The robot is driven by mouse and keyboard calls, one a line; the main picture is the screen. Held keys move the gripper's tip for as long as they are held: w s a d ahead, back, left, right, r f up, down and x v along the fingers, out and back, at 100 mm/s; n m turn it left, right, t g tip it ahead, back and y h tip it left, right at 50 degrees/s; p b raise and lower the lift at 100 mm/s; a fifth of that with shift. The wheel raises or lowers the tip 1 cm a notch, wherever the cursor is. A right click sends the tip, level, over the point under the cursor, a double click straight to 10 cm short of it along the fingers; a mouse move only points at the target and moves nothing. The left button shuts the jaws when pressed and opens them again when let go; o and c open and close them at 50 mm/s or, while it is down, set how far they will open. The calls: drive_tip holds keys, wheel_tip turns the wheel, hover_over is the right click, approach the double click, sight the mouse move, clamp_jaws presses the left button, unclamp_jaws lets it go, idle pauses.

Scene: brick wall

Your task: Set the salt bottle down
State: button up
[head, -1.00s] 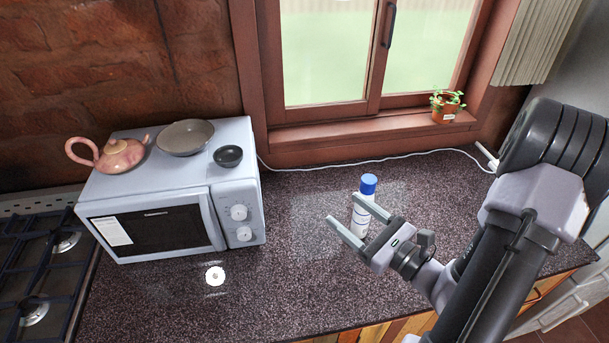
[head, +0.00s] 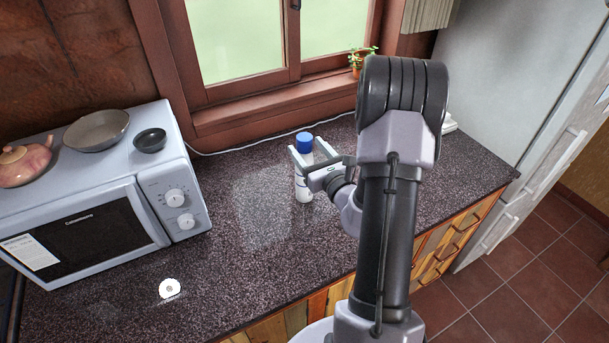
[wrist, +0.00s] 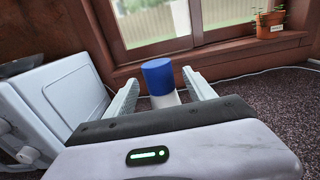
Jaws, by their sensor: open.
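The salt bottle (head: 303,186) is white with a blue cap and stands upright on the dark speckled counter (head: 240,270). In the wrist view its blue cap (wrist: 158,77) shows between the two fingers, with the lower body hidden behind the gripper. My gripper (head: 309,155) is open, with one finger on each side of the bottle's upper part.
A microwave (head: 95,225) stands to the left, with a teapot (head: 24,163), a grey bowl (head: 97,130) and a small dark bowl (head: 150,140) on top. A white disc (head: 170,288) lies on the counter. A potted plant (head: 358,62) is on the windowsill.

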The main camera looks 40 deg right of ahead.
drive_tip(key=shift+x, duration=1.2)
drive_tip(key=shift+s, duration=0.1)
clamp_jaws()
drive_tip(key=shift+r, duration=0.1)
